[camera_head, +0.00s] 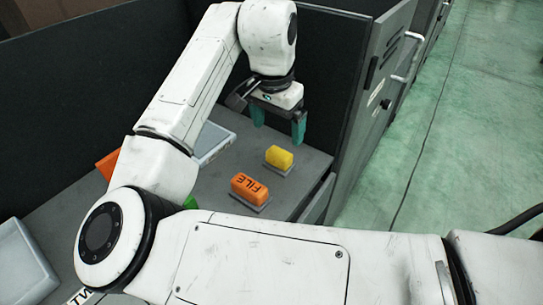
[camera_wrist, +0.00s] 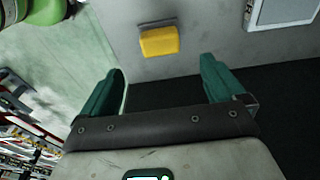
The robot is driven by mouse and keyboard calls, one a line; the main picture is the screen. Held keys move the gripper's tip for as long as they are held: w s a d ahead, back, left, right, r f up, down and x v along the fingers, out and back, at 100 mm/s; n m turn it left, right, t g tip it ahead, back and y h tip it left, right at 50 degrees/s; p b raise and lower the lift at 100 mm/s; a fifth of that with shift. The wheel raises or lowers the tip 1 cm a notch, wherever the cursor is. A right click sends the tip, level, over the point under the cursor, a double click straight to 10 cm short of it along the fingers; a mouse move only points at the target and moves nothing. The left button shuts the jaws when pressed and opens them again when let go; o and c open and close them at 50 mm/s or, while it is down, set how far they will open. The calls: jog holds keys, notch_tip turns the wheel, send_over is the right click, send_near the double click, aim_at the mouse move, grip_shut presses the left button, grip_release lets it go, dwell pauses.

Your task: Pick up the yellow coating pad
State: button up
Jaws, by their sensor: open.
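The yellow coating pad (camera_head: 279,157) lies on the grey bench surface in the head view, just behind an orange block marked FILE (camera_head: 249,187). In the wrist view the yellow pad (camera_wrist: 159,41) sits beyond the fingertips, between them in line, with a grey edge along its far side. My gripper (camera_head: 278,127) hangs above and behind the pad, with its green fingers pointing down. It is open and empty, and the fingers also show apart in the wrist view (camera_wrist: 161,78). The fingers do not appear to touch the pad.
A pale tray (camera_head: 213,143) lies left of the pad, partly behind my arm. Another pale tray (camera_head: 22,264) is at the lower left. Dark panels (camera_head: 330,60) rise behind the bench, and a grey cabinet side (camera_head: 375,90) stands at its right. Green floor (camera_head: 450,150) lies beyond.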

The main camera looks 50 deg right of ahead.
aim_at(279, 153)
jog(key=f, duration=0.6)
jog(key=d+f+b, duration=0.1)
jog(key=f, duration=0.2)
jog(key=shift+f, duration=0.3)
jog(key=shift+c, duration=0.2)
jog(key=c, duration=1.1)
jog(key=shift+r, duration=0.15)
jog(key=shift+d+r, duration=0.1)
jog(key=shift+r, duration=0.5)
jog(key=s+d+r+p, duration=0.1)
jog(key=s+r+p, duration=0.1)
jog(key=s+r, duration=0.9)
jog(key=s, duration=0.3)
jog(key=shift+d+r, duration=0.2)
jog(key=shift+r, duration=0.1)
